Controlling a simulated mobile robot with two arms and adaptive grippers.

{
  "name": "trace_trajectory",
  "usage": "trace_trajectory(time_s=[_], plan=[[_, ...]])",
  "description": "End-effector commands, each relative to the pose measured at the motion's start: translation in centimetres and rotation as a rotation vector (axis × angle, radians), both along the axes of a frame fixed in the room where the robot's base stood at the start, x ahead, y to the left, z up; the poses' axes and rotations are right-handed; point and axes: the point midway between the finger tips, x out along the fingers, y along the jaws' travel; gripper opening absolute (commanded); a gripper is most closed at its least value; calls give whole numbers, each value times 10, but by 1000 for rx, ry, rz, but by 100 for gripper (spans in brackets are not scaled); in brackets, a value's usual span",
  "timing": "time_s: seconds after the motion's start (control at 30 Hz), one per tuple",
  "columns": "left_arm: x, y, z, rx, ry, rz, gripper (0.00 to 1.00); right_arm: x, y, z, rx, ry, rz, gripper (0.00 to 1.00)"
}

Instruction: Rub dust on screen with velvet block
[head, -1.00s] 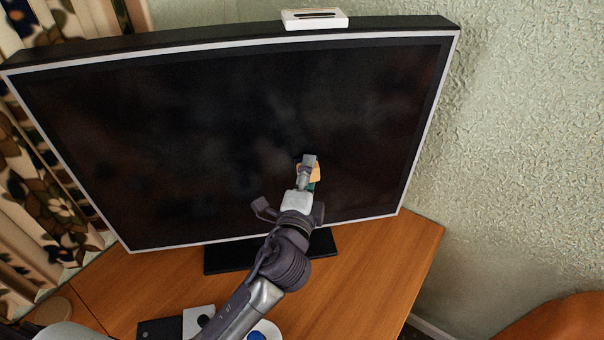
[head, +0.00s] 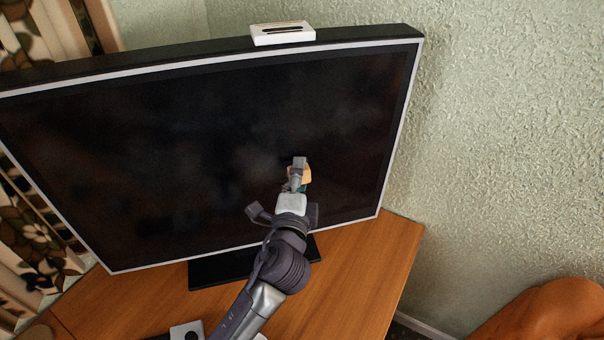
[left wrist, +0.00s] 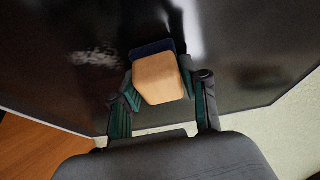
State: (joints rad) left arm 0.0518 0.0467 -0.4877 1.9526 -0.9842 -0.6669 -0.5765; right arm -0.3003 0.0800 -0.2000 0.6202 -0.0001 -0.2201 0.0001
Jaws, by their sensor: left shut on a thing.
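The black screen (head: 150,150) with a silver frame stands tilted across the head view; it also fills the top of the left wrist view (left wrist: 60,40). My left gripper (head: 298,172) is in front of its lower right part, shut on the velvet block (head: 304,174). In the left wrist view the block (left wrist: 158,82) is tan wood with a dark blue face (left wrist: 150,48) towards the screen. It sits between my fingers; whether it touches the screen I cannot tell. Faint greyish smudges show on the screen; a pale speckled patch (left wrist: 97,57) may be dust or reflection.
A white box (head: 283,33) with a dark slot sits on the screen's top edge. The screen's black stand (head: 220,268) rests on a wooden table (head: 350,265). A patterned curtain (head: 35,235) is at left, a textured wall (head: 500,150) at right, an orange-brown seat (head: 550,312) at lower right.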

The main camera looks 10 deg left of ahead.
Motion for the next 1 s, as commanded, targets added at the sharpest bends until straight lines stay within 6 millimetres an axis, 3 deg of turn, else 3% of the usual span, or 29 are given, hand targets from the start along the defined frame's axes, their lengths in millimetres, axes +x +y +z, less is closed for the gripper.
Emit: trace_trajectory(time_s=[0.3, 1.0], plan=[[-12, 26, 1, 2, 0, 2, 17, 0, 0, 9, 0, 0, 0, 100], [-28, 61, 1, 1, -1, 2, 17, 0, 0, 17, 0, 0, 0, 100]])
